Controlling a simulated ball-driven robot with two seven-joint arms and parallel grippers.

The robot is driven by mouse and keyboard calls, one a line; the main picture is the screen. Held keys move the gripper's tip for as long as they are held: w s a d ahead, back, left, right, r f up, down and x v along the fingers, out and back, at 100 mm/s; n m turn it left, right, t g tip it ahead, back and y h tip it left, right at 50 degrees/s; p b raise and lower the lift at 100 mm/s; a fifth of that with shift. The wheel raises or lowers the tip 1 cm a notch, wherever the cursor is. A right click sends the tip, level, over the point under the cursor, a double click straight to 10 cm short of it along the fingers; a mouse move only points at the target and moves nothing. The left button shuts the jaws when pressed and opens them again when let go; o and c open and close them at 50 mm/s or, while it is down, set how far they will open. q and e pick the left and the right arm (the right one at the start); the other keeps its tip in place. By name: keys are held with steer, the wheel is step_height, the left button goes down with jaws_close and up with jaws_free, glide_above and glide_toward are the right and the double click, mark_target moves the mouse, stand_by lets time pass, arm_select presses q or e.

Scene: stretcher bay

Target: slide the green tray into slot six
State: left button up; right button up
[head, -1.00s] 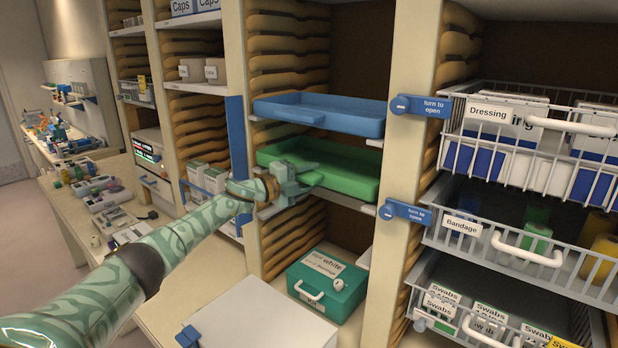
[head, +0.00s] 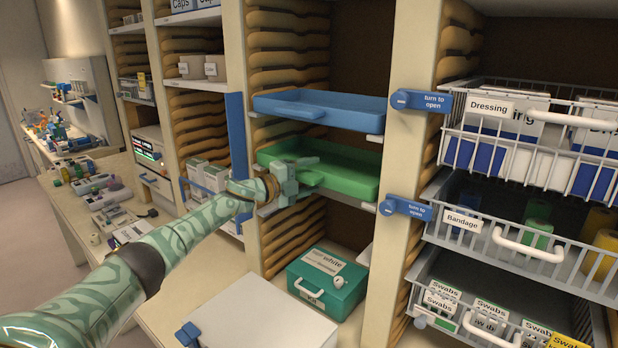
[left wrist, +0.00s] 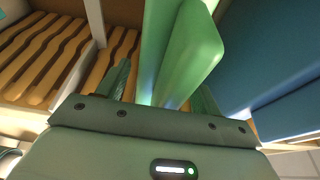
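The green tray (head: 345,181) lies level in the middle bay, below a blue tray (head: 350,112), with its front at the bay's front edge. My left gripper (head: 306,171) is at the front handle of the green tray, towards its left end. In the left wrist view the green handle (left wrist: 165,55) stands between my two fingers (left wrist: 163,92), with gaps showing beside it, so the gripper looks open around it. The runners behind the tray are partly hidden, and I see no slot numbers. My right gripper is not in view.
Wooden runners (head: 280,65) line the bay's left side. Blue turn latches (head: 420,102) sit on the right post, close to the trays. Wire baskets (head: 520,150) stand at the right. A teal box (head: 328,284) and a white-topped box (head: 262,315) are below.

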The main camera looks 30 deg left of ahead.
arm_select(q)
steer(key=shift+f, duration=0.1)
steer(key=shift+s+a, duration=0.1)
steer(key=shift+s, duration=0.1)
steer(key=b+v, duration=0.6)
steer(key=v, duration=1)
